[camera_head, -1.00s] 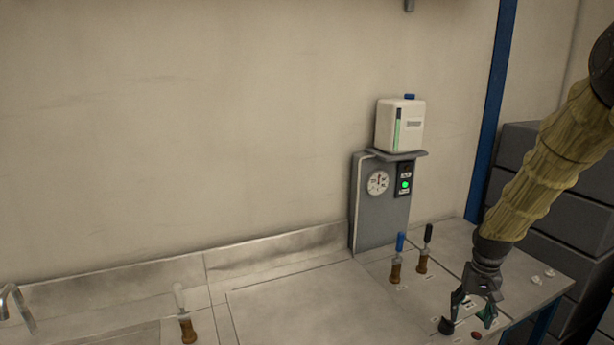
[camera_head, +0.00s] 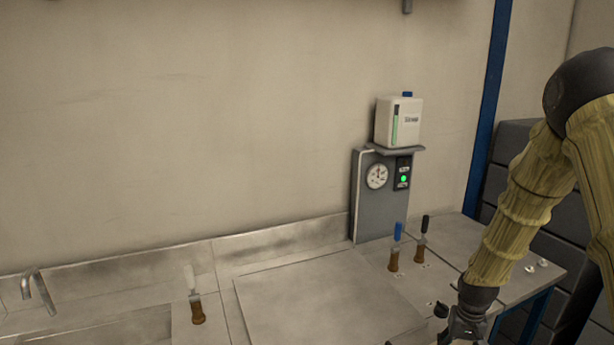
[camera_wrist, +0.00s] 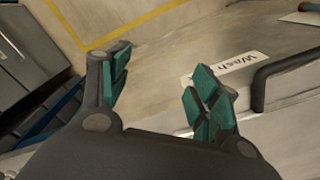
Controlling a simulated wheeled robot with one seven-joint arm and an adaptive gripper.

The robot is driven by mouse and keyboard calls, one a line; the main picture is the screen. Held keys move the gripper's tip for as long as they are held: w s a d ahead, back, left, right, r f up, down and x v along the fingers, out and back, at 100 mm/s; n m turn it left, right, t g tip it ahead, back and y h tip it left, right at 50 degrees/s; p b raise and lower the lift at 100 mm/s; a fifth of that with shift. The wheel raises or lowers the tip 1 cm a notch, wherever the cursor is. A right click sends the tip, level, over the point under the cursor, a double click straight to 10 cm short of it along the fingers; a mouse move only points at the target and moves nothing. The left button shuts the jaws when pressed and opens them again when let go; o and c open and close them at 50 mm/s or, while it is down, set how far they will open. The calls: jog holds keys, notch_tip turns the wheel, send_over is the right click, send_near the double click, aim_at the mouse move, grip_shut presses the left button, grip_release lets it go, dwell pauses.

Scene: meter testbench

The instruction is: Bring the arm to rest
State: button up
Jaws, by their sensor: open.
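My arm (camera_head: 523,205), in a yellowish sleeve, comes in from the right in the head view and reaches down to the bench's right front. My gripper (camera_wrist: 160,95) is open in the wrist view, its two teal-padded fingers spread wide with nothing between them. In the head view only the upper part of the gripper shows at the bottom edge; its fingertips are cut off or hidden there. Beyond the fingers the wrist view shows floor with a yellow line, a label reading "Wash" (camera_wrist: 228,68) and a dark handle (camera_wrist: 285,75).
A grey panel (camera_head: 366,215) with a gauge (camera_head: 376,176) and green light stands at the wall, a white box (camera_head: 399,122) on top. Blue-handled (camera_head: 395,246) and black-handled (camera_head: 421,240) tools stand before it; a white-handled one (camera_head: 195,295) stands left. The bench middle (camera_head: 320,300) is clear.

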jog(key=s+a+f+b, duration=0.1)
jog(key=s+a+f, duration=0.15)
jog(key=f, duration=0.25)
jog(key=s+a+f, duration=0.2)
jog(key=s+f, duration=0.2)
jog(key=f, duration=0.2)
jog(key=s+a+f+n+b, duration=0.1)
jog(key=s+a+f, duration=0.3)
jog(key=s, duration=0.5)
jog(key=s+a+f+n, duration=0.1)
jog(key=s+a+f, duration=0.3)
jog(key=s, duration=0.6)
jog(key=s+a+f+n+b, duration=0.1)
jog(key=s+a+f, duration=0.2)
jog(key=s+f, duration=0.3)
jog(key=s, duration=0.4)
jog(key=shift+a+b, duration=0.3)
jog(key=shift+a, duration=0.1)
